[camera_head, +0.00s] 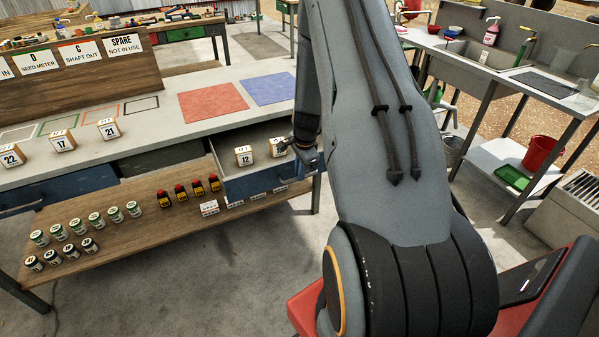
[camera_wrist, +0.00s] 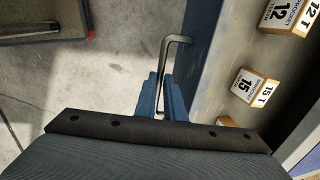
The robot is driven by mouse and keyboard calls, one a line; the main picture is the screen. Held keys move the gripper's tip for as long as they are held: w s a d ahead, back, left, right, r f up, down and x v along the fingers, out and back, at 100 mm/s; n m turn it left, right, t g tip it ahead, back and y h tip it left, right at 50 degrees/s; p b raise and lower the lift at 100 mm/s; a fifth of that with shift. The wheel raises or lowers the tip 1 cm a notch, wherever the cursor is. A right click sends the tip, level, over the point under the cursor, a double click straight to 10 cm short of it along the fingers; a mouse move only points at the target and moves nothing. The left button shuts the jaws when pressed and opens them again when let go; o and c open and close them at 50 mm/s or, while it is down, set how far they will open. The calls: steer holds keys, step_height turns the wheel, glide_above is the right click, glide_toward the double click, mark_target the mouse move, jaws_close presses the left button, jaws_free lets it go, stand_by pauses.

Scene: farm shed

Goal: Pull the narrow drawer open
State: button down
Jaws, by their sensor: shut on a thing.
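The narrow drawer (camera_head: 232,187) stands out from the front of the workbench, with its inside showing. It holds small boxes, among them the sprocket box marked 12 (camera_head: 244,156); the box marked 15 (camera_wrist: 247,90) shows in the wrist view. My gripper (camera_head: 306,157) is at the drawer's front, partly hidden by my arm in the head view. In the wrist view its blue fingers (camera_wrist: 161,93) are closed around the metal bar handle (camera_wrist: 177,39), beside the blue drawer front (camera_wrist: 202,42).
The bench top (camera_head: 170,120) carries boxes marked 17, 21 and 22. Jars and small red-and-black bottles stand on the lower shelf (camera_head: 150,220). Concrete floor (camera_head: 200,290) is clear before the bench. A sink table (camera_head: 480,65) stands at right.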

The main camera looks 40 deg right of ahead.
steer(key=c, duration=1.8)
jaws_free()
steer(key=shift+c, duration=0.2)
steer(key=shift+r, duration=0.1)
step_height(320, 180, up, 8)
steer(key=s+b, duration=0.1)
steer(key=b, duration=0.1)
steer(key=shift+s+f, duration=0.25)
steer(key=shift+a, duration=0.1)
steer(key=s+a+r+n, duration=0.3)
steer(key=a+r+n, duration=0.2)
steer(key=a, duration=0.3)
steer(key=s+a+r+n, duration=0.4)
steer(key=a+n, duration=0.1)
steer(key=a, duration=0.4)
steer(key=s+a+r+n, duration=0.4)
steer(key=s+a+n, duration=0.5)
steer(key=s+a, duration=0.1)
steer(key=shift+s+r+n+g+b, duration=0.2)
steer(key=shift+s+n+g+b, duration=0.15)
steer(key=shift+s, duration=0.4)
